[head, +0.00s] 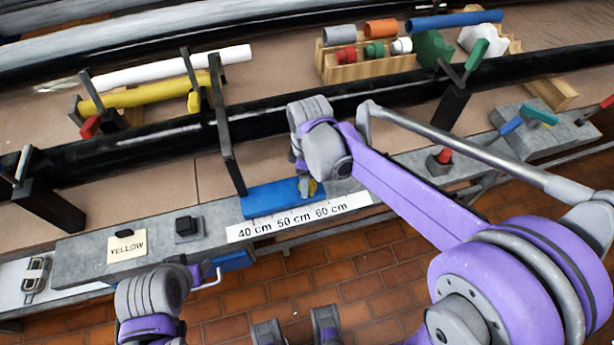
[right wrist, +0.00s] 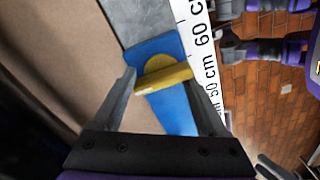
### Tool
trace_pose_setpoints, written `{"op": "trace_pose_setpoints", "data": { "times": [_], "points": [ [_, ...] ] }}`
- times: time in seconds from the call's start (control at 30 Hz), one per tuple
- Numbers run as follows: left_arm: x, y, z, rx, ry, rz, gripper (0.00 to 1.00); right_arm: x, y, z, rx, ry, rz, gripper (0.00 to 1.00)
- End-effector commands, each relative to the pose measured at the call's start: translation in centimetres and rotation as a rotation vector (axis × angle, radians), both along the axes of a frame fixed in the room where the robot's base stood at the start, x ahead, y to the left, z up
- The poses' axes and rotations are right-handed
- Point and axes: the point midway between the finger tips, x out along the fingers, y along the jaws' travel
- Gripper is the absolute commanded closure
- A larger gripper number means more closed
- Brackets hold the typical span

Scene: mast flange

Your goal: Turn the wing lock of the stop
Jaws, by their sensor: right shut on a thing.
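The stop is a blue block (head: 268,198) on the grey rail, just behind the printed scale; it also shows in the right wrist view (right wrist: 177,112). Its yellow wing lock (right wrist: 165,78) is a bar across a round yellow hub on the block. My right gripper (right wrist: 160,76) is shut on the wing lock, with one finger at each end of the bar. In the head view the wing lock is mostly hidden by my right gripper and wrist. My left arm's grey and purple link shows at the lower left, but its gripper is out of view.
The scale strip (head: 300,217) reads 40, 50 and 60 cm. A note reading YELLOW (head: 127,246) and a black block (head: 187,228) are left of the stop. Dark upright clamps stand along the black pipe (head: 160,140). A wooden rack (head: 368,68) holds coloured cylinders behind.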

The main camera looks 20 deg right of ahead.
Motion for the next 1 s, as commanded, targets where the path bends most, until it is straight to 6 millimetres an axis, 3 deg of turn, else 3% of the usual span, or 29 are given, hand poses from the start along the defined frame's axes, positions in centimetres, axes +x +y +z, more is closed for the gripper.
{"op": "trace_pose_setpoints", "data": {
  "times": [0.03,0.1,0.13,0.27,0.47,0.83,1.0],
  "points": [
    [0.0,0.0,0.0,0.0,0.0,0.0,0.5,-0.1,0.4,0.0,-0.001,-0.005,0.558,0.87],
    [0.0,0.0,0.0,0.0,0.0,0.0,0.5,-0.1,0.4,0.0,-0.001,-0.005,0.558,0.86],
    [0.0,0.0,0.0,0.0,0.0,0.0,0.5,-0.1,0.4,0.0,-0.001,-0.005,0.558,0.3],
    [0.0,0.0,0.0,0.0,0.0,0.0,0.5,0.0,0.4,0.1,-0.001,-0.008,0.558,0.51],
    [0.1,0.0,0.5,0.0,-0.002,0.0,0.5,0.0,0.4,0.8,-0.002,-0.009,0.557,0.51],
    [0.9,0.0,3.8,0.0,-0.017,0.0,0.5,0.2,-0.2,5.1,-0.009,-0.009,0.546,0.51],
    [0.9,0.0,3.9,0.0,-0.017,0.0,0.5,0.1,0.0,5.2,-0.007,-0.008,0.546,0.51]
  ]
}}
